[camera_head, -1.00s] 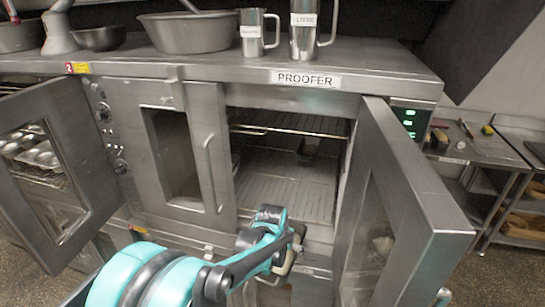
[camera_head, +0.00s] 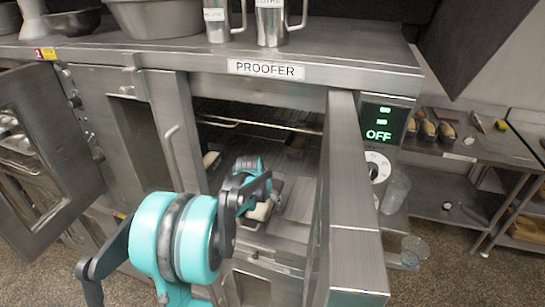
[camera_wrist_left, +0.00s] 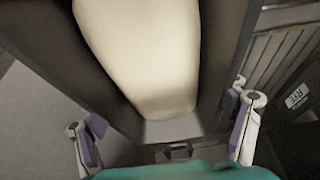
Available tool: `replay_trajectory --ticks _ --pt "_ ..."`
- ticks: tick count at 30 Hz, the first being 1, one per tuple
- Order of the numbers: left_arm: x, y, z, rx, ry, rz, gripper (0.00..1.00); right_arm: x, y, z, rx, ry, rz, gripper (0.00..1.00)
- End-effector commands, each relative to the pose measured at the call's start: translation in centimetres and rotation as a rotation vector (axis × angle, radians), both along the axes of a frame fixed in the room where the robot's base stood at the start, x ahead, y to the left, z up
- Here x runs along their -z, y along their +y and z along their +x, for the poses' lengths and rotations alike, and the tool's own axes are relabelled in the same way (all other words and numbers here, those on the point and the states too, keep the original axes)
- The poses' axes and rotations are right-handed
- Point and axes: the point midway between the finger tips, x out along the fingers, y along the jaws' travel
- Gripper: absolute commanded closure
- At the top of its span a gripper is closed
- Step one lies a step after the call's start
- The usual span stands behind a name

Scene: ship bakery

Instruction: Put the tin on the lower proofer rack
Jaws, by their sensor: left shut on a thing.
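My left gripper (camera_head: 256,192) is at the open proofer doorway, shut on a tin with pale dough in it. In the left wrist view the tin (camera_wrist_left: 232,50) has dark walls around the dough (camera_wrist_left: 145,55), and the gripper's fingers (camera_wrist_left: 165,140) are at its near end. In the head view the tin (camera_head: 250,226) is partly hidden by the gripper. The proofer's lower rack (camera_head: 300,195) is a ribbed metal surface beyond the tin. I cannot tell whether the tin touches it. My right gripper is not in view.
The open proofer door (camera_head: 345,200) stands close to the right of my arm. A wire rack (camera_head: 260,124) crosses above. Another dark tin (camera_head: 297,146) sits deep inside. A dark thing labelled RYE (camera_wrist_left: 297,97) lies right in the wrist view.

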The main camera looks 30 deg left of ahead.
Motion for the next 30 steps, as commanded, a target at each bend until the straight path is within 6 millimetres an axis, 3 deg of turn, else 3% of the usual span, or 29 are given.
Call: replay_trajectory --ticks 18,30 --pt "0.0 3.3 14.1 0.001 -0.001 0.001 0.77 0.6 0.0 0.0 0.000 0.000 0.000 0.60" --pt "0.3 4.0 17.2 0.001 -0.001 0.001 0.77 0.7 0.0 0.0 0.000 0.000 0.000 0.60"
